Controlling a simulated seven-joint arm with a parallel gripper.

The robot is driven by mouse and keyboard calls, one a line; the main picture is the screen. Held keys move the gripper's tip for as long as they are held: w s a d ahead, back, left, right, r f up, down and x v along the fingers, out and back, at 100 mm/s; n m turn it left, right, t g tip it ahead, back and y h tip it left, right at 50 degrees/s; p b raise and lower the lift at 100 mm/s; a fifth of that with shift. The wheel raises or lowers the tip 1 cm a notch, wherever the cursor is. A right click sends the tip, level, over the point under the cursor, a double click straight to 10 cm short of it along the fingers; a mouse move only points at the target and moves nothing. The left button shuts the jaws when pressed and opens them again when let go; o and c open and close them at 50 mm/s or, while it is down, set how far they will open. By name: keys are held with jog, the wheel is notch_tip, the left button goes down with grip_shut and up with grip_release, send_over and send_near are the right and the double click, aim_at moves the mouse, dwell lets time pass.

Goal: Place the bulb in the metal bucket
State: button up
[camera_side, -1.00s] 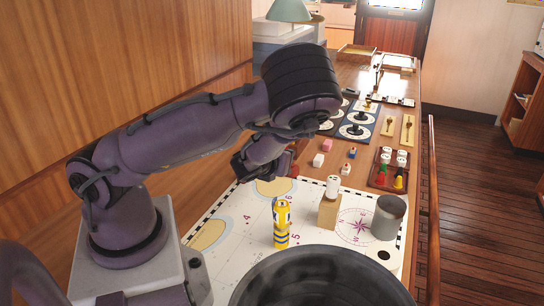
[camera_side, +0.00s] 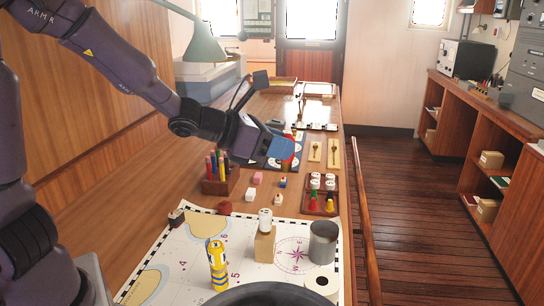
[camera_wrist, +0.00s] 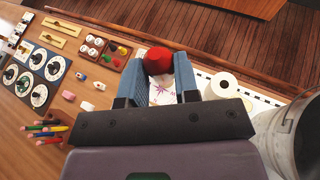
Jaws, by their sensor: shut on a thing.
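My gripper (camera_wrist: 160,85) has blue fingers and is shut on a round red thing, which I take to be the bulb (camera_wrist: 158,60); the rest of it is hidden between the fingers. In the side view, my gripper (camera_side: 285,150) is raised over the table, with a bit of the red bulb (camera_side: 291,147) at its tip. The large metal bucket (camera_wrist: 297,112) is at the right edge of the wrist view, apart from the gripper. Its dark rim (camera_side: 275,291) shows at the bottom of the side view, cut off by the frame.
A pencil holder (camera_side: 220,180), small blocks and a peg tray (camera_side: 321,196) stand farther back.

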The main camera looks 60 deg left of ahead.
aim_at(293, 158)
jog(key=shift+w+d+f+n+g+y, duration=0.2)
jog(key=shift+w+n+g+y, duration=0.25)
jog(key=shift+n+y, duration=0.2)
jog(key=shift+w+d+f+n+g+y, duration=0.25)
jog(key=shift+n+g+y, duration=0.1)
jog(key=shift+n+y, duration=0.3)
jog(key=d+n+g+y, duration=0.1)
jog(key=d+f+n+g+y, duration=0.1)
jog(key=g, duration=0.1)
jog(key=shift+s+n, duration=0.1)
jog(key=shift+n, duration=0.3)
jog(key=s+d+n+g+h, duration=0.1)
jog(key=s+d+n+g, duration=0.1)
jog(key=s+d+g, duration=0.1)
jog(key=s+d+n+g+h, duration=0.1)
jog(key=s+d+n+g, duration=0.1)
jog(key=s+d, duration=0.3)
jog(key=s+d+n+g, duration=0.2)
jog(key=s+d+g, duration=0.2)
jog(key=d, duration=0.3)
jog(key=shift+d+f+n+g+h, duration=0.15)
jog(key=shift+f+n+g+h, duration=0.15)
jog(key=shift+f+g+h, duration=0.1)
jog(key=s+d+r+g+h, duration=0.2)
jog(key=s+d+r, duration=0.1)
jog(key=s+d, duration=0.35)
notch_tip(293, 158, down, 11)
jog(key=a, duration=0.1)
jog(key=shift+s, duration=0.35)
